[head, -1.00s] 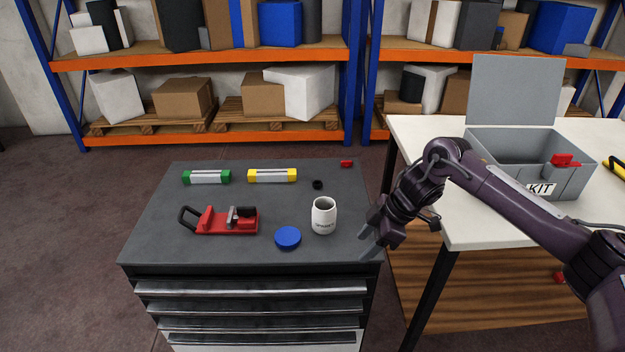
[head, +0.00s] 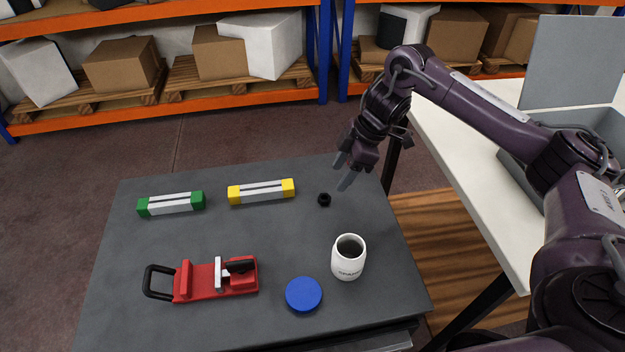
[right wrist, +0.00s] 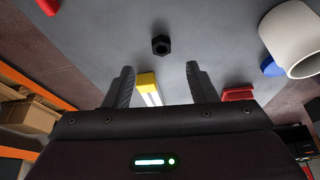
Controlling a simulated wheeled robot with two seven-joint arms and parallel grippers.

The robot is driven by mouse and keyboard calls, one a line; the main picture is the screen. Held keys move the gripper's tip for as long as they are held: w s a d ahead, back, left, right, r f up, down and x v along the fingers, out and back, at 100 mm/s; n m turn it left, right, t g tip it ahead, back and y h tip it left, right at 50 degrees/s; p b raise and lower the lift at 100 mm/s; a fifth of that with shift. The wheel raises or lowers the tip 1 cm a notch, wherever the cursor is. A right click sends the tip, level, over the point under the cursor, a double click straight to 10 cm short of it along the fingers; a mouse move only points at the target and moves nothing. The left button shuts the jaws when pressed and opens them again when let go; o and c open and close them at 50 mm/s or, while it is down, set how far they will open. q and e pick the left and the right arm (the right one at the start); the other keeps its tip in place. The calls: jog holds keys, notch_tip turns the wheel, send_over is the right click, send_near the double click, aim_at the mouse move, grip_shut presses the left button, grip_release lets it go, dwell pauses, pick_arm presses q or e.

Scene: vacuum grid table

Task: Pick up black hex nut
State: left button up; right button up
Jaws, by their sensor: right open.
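The black hex nut (head: 324,200) lies on the dark grey cabinet top (head: 220,235), right of the yellow-ended bar. In the right wrist view the nut (right wrist: 161,45) sits beyond the fingertips, roughly centred between them. My right gripper (head: 343,174) is open and empty, above the far right part of the top, just up and right of the nut. Its two spread fingers also show in the right wrist view (right wrist: 160,75). The nut is apart from the fingers. My left gripper is not in view.
A white mug (head: 348,262) and a blue disc (head: 304,294) stand nearer the front. A yellow-ended bar (head: 262,192), a green-ended bar (head: 171,204) and a red tool (head: 215,280) lie to the left. A white table (head: 470,170) with a grey box (head: 575,95) is at right.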

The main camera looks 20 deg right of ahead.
aim_at(325, 197)
jog(key=shift+x, duration=1.2)
jog(key=shift+s+a+f, duration=0.2)
jog(key=shift+f, duration=0.15)
jog(key=x, duration=0.4)
jog(key=shift+w, duration=0.1)
jog(key=shift+f, duration=0.25)
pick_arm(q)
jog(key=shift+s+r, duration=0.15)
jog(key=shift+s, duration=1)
pick_arm(e)
jog(key=c, duration=1.1)
jog(key=shift+r, duration=0.15)
